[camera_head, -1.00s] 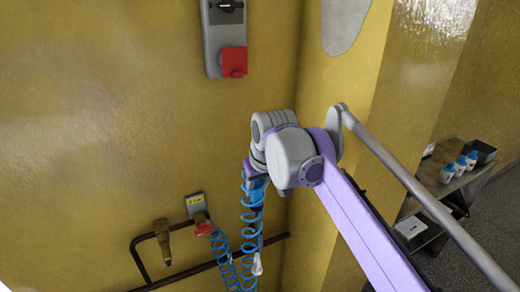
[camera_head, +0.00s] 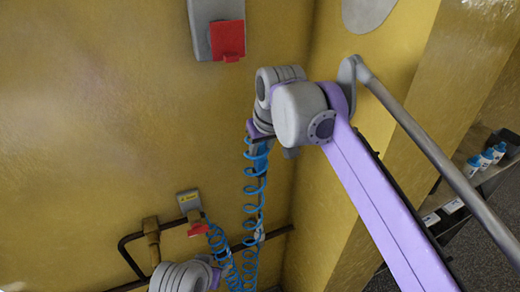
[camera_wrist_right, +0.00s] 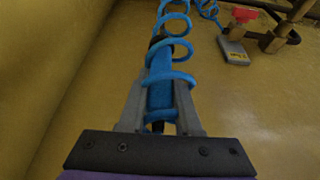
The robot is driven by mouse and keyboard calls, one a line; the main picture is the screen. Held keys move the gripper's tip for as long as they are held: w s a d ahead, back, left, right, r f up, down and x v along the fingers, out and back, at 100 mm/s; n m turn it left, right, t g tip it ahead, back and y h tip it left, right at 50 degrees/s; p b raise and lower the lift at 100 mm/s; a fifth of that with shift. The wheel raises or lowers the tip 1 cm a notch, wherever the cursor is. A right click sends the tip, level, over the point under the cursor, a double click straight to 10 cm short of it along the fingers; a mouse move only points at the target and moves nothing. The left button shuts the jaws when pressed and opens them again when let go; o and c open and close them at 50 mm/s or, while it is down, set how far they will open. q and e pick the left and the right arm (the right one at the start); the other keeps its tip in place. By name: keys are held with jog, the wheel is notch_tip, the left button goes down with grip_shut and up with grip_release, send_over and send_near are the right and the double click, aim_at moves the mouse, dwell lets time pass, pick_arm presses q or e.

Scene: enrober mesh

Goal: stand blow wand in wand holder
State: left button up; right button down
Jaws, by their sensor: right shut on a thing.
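The blow wand (camera_head: 262,165) is a slim blue piece hanging along a blue coiled hose in the head view. My right gripper (camera_head: 258,146) is high in front of the yellow wall, seen from behind its wrist, which partly hides the grip. In the right wrist view the grey fingers (camera_wrist_right: 160,112) stand on both sides of the blue wand body (camera_wrist_right: 160,88), shut on it, with hose coils looping around it. I cannot pick out the wand holder in either view. My left arm's grey joint shows at the bottom of the head view; its gripper is not seen.
A valve with a red handle (camera_head: 198,228) and yellow label sits on the wall, with dark pipes (camera_head: 130,262) beside it. A red and grey switch box (camera_head: 228,40) is above. A grey rail (camera_head: 430,150) runs diagonally at right, before a shelf with bottles (camera_head: 487,158).

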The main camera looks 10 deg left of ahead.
aim_at(260, 170)
jog(key=shift+f+b, duration=1)
jog(key=shift+f, duration=1.7)
pick_arm(q)
jog(key=f, duration=0.1)
jog(key=s+f, duration=0.1)
jog(key=f, duration=0.1)
jog(key=shift+s+f+g, duration=0.1)
jog(key=shift+s+g, duration=0.2)
pick_arm(e)
jog(key=shift+w, duration=0.1)
jog(key=shift+f, duration=0.25)
pick_arm(q)
jog(key=shift+r, duration=0.2)
pick_arm(e)
jog(key=shift+r, duration=0.1)
pick_arm(q)
jog(key=shift+w, duration=0.1)
jog(key=shift+f, duration=0.15)
pick_arm(e)
jog(key=shift+f, duration=0.25)
